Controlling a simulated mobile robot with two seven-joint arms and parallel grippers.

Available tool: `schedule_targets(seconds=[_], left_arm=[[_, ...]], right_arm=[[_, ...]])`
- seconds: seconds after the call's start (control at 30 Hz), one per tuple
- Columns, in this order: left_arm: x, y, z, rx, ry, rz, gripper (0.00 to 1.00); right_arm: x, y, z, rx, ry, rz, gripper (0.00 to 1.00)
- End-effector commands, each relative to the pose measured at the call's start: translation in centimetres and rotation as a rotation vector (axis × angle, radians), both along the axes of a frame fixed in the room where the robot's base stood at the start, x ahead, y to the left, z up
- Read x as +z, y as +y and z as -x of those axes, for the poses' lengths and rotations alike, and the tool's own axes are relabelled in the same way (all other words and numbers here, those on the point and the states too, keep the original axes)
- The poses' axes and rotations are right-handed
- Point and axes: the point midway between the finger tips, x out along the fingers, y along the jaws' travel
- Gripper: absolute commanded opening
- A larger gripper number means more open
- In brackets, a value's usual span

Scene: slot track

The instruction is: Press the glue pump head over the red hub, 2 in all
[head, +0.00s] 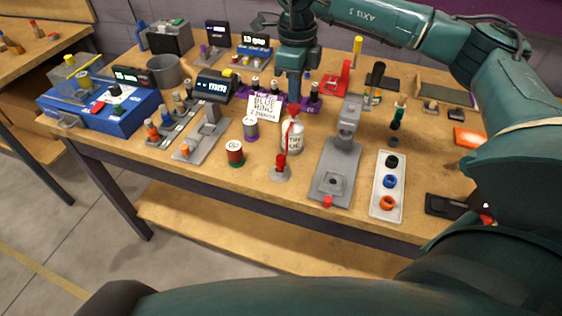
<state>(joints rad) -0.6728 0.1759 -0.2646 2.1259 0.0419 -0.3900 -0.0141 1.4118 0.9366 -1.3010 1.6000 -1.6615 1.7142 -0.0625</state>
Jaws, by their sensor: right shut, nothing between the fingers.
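A white glue bottle (292,142) with a red pump head (289,122) stands upright near the middle of the bench. A small red hub (281,164) sits upright on a grey round base (280,174) in front of the bottle. My right gripper (294,101) points down with its fingers shut and empty. In the picture its tips are just above the pump head; I cannot tell whether they touch it. My left gripper is not in view.
A card (264,107) stands left of the bottle, with a spool (251,129) before it. A grey press stand (340,165) and a white tray of coloured rings (387,204) are to the right. A dark red spool (235,153) is front left.

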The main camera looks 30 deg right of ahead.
Motion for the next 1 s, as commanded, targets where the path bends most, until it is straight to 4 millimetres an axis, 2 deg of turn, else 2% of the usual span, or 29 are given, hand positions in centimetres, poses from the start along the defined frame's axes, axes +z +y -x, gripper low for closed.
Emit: schedule_targets(seconds=[0.57,1.0], left_arm=[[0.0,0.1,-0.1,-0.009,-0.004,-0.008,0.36],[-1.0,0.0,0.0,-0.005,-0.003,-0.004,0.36]], right_arm=[[-0.1,0.0,0.0,0.0,0.0,0.0,0.0],[-1.6,0.0,0.0,0.0,0.0,0.0,0.0]])
